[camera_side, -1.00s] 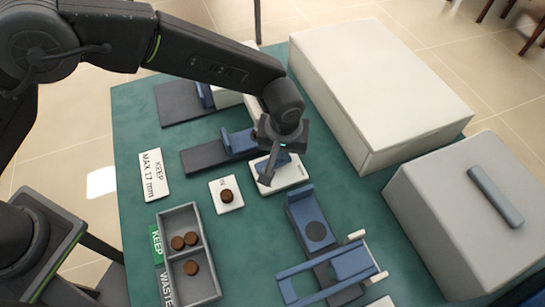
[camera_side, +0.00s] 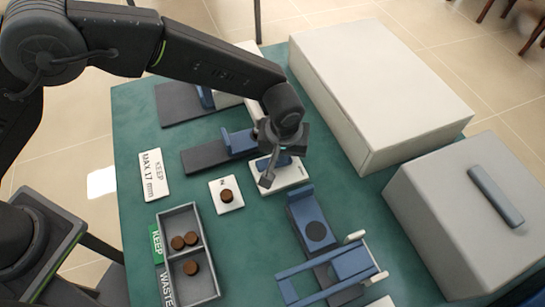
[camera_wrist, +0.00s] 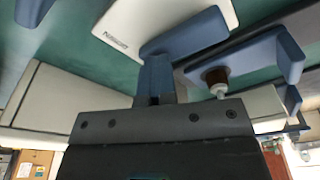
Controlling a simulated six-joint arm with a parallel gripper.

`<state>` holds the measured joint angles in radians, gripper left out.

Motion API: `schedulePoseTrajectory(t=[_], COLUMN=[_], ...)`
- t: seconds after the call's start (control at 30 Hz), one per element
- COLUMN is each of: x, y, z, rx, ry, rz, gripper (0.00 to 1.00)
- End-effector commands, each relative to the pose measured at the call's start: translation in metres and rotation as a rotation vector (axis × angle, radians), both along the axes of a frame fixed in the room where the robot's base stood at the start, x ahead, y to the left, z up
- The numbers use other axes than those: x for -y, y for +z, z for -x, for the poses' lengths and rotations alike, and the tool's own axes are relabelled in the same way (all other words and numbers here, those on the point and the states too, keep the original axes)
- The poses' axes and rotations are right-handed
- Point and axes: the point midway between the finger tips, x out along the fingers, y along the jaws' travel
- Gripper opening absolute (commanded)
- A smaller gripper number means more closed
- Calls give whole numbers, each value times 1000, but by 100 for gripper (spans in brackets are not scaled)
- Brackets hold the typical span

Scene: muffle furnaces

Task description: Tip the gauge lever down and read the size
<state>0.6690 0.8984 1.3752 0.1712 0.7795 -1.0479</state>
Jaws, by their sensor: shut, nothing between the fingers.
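The gauge stands at the middle of the bench, with a dark base (camera_side: 203,158), a blue block (camera_side: 238,142) and a white plate (camera_side: 292,178). A blue lever-like piece (camera_side: 283,160) shows above the white plate, partly behind my gripper. My gripper (camera_side: 267,181) is shut and empty, tilted down close over the plate's left edge. I cannot tell whether it touches the lever. In the wrist view, a blue arm (camera_wrist: 186,36) lies near the white plate, and a brown disc (camera_wrist: 215,76) sits between a blue block (camera_wrist: 258,58) and a pale tip. I cannot read a size.
A grey two-part tray (camera_side: 207,247) holds several brown discs. Another disc (camera_side: 227,196) sits on a small white pad. A blue fixture (camera_side: 313,222) stands at front right. A large white box (camera_side: 375,85) and grey box (camera_side: 450,215) bound the right side.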

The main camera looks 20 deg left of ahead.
Motion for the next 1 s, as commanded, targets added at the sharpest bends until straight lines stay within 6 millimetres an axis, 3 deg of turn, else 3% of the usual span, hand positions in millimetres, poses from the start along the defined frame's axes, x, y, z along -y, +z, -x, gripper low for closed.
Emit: schedulePoseTrajectory(t=[1.0], x=[-1], y=[68], z=[1], rx=[-4], ry=[0], rz=[-3], gripper=[0])
